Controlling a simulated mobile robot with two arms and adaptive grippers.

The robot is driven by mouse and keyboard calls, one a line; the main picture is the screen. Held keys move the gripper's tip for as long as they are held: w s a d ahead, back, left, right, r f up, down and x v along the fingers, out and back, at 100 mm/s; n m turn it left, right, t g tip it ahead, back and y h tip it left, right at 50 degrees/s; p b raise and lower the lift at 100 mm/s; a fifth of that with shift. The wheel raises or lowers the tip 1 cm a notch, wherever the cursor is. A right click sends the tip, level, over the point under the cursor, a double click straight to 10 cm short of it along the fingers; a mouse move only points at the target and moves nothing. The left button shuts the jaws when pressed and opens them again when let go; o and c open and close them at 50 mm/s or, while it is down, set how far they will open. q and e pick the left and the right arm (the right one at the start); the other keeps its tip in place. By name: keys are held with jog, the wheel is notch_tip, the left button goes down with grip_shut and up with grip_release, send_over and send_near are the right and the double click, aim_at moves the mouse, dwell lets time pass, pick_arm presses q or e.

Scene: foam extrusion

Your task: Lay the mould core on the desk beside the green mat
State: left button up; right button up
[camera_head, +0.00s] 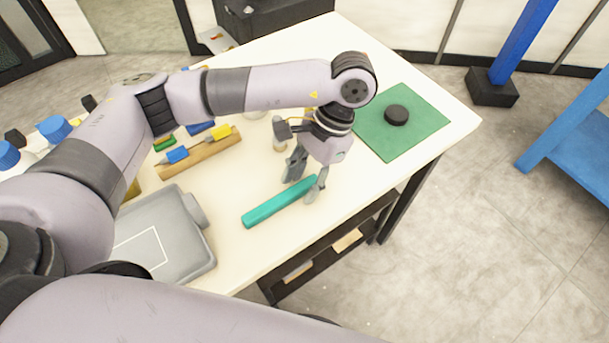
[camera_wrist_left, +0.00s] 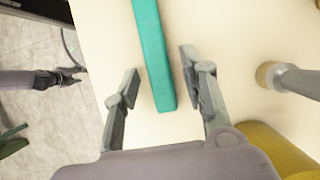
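A long teal bar (camera_head: 278,203), which I take to be the mould core, lies flat on the white desk (camera_head: 330,215). My left gripper (camera_head: 300,189) is open over its far end, pointing down, with one finger on each side. In the left wrist view the bar (camera_wrist_left: 154,55) lies between the two open fingers (camera_wrist_left: 159,72), with gaps on both sides. The green mat (camera_head: 385,146) lies at the desk's right end with a black disc (camera_head: 396,115) on it. My right gripper (camera_wrist_left: 65,77) shows small and dark at the left of the left wrist view, over the floor.
A grey tray (camera_head: 195,243) stands left of the bar. Behind it lies a wooden block (camera_head: 195,158) with blue and yellow pieces. A small bottle-like item (camera_head: 279,140) stands behind my left gripper. The desk is bare between the bar and the mat, along the front edge.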

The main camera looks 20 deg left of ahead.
pick_arm(q)
jog(key=shift+r, duration=0.15)
jog(key=v, duration=1.2)
